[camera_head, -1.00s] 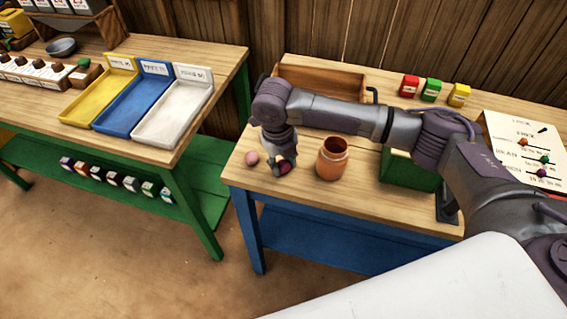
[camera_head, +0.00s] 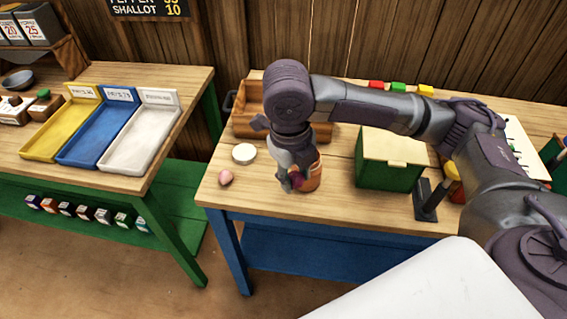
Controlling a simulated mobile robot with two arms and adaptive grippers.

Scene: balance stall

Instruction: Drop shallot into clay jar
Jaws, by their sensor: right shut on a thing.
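My right gripper (camera_head: 294,183) points down and is shut on a small dark magenta thing, the shallot (camera_head: 296,183). The orange-brown clay jar (camera_head: 314,178) stands upright near the front of the blue-legged table. The gripper and shallot are in front of the jar in the picture and hide its left side and much of its mouth. I cannot tell whether the shallot is over the mouth or beside the jar. My left gripper is out of view.
A pink round thing (camera_head: 226,178) and a white disc (camera_head: 244,153) lie left of the jar. A wooden crate (camera_head: 250,122) stands behind, a green box (camera_head: 388,175) to the right. The side table holds yellow, blue and white trays (camera_head: 140,150).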

